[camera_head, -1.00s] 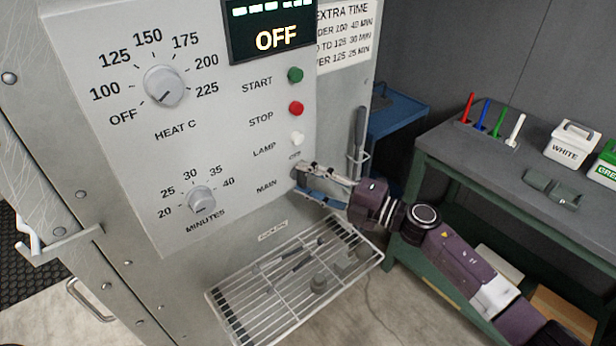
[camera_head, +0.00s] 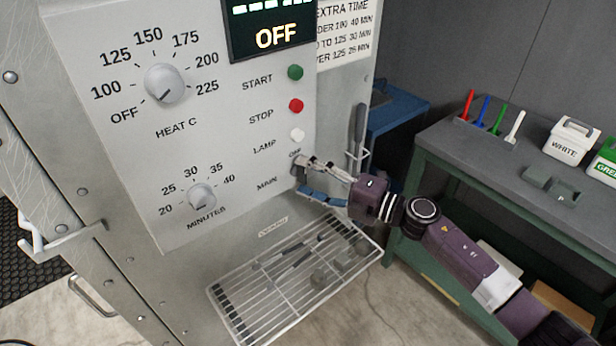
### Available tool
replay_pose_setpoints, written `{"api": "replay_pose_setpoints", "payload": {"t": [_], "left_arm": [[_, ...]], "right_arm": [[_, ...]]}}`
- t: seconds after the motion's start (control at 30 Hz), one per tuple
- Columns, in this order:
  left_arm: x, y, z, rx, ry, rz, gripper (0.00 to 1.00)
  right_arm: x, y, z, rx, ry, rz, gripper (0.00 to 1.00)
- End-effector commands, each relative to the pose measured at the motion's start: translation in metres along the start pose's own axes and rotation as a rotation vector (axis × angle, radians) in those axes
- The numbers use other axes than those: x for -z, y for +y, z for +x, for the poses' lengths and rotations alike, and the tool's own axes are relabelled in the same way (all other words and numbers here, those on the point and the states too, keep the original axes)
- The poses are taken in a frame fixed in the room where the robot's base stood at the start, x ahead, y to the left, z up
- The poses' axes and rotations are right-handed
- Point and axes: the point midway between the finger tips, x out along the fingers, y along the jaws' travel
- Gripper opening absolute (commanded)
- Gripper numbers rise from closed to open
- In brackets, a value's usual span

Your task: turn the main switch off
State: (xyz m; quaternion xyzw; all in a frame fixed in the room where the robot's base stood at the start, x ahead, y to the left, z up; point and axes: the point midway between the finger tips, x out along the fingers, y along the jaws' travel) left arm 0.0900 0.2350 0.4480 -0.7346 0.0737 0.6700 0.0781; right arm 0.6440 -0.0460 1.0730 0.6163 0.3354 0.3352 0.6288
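The main switch (camera_head: 296,170) is on the lower right of the grey control panel (camera_head: 230,140), beside the label MAIN and under a small OFF mark. My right gripper (camera_head: 303,175) is at the switch and hides most of it, so its position cannot be read. The fingers appear on either side of the switch, but I cannot tell whether they touch it. My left gripper is not in view.
The heat knob (camera_head: 165,83) and minutes knob (camera_head: 202,197) are left on the panel. Start (camera_head: 295,73), stop (camera_head: 296,105) and lamp (camera_head: 297,134) buttons are above the switch. A wire rack (camera_head: 250,290) is below. A green bench (camera_head: 440,160) stands right.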

Motion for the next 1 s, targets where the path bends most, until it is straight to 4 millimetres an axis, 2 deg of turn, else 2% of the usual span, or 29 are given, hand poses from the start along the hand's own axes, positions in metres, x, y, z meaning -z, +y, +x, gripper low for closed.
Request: {"api": "replay_pose_setpoints", "payload": {"t": [0.23,0.37,0.8,1.0], "left_arm": [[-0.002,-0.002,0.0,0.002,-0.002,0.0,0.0],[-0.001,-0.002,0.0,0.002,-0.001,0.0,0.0],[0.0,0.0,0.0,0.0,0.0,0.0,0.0],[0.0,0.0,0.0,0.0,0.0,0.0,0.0]], "right_arm": [[-0.001,0.001,-0.001,-0.002,-0.001,0.001,0.58],[-0.001,0.0,-0.012,-0.001,-0.002,0.002,0.58],[0.0,-0.001,-0.099,0.002,-0.001,0.002,0.58],[0.0,0.0,-0.118,0.0,-0.001,0.001,0.58]]}}
